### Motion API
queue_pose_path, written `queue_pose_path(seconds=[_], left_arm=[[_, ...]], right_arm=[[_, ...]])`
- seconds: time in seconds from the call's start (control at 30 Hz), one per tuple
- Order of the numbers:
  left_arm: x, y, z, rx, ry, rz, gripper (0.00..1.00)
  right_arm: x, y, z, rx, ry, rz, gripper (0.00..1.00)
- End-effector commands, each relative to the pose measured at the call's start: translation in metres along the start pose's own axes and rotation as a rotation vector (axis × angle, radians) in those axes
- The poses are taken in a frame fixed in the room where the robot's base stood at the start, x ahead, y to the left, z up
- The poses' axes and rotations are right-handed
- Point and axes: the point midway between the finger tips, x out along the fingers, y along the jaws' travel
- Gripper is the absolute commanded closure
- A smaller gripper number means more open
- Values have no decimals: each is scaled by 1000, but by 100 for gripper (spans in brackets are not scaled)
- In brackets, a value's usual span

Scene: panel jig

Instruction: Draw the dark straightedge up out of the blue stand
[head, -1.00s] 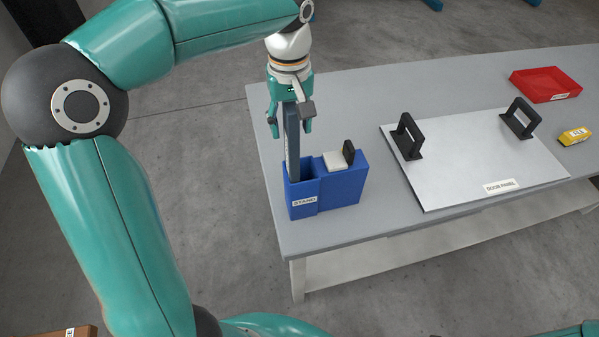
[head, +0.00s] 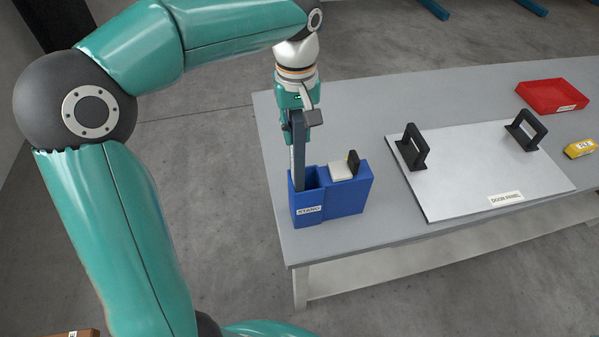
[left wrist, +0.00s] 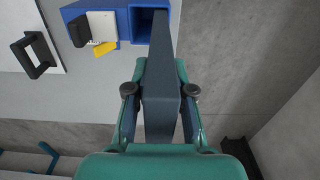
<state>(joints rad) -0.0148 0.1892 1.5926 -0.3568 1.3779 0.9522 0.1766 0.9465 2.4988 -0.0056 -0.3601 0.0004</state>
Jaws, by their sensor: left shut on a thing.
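The dark straightedge (head: 299,155) stands upright in the left, open compartment of the blue stand (head: 345,197). Its lower end is hidden inside the stand. My left gripper (head: 300,122) is shut on its upper part, above the stand. In the left wrist view the straightedge (left wrist: 160,85) runs between the fingers of the left gripper (left wrist: 160,95), and its far end reaches the blue stand (left wrist: 137,28). My right gripper is not in view.
A pale block (head: 341,171) and a dark upright piece (head: 353,162) sit in the stand's right part. The door panel (head: 475,180) with two black handles lies right of it on the grey table (head: 350,115). A red tray (head: 552,96) and a yellow item (head: 580,149) lie farther right.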

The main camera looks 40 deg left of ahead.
Motion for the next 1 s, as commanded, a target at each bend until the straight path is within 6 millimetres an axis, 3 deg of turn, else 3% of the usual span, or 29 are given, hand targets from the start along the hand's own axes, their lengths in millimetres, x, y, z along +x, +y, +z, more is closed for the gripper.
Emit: queue_pose_path(seconds=[0.6,1.0], left_arm=[[-38,0,0,0,2,3,100],[-40,0,0,0,2,2,100]], right_arm=[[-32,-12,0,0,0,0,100],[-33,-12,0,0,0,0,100]])
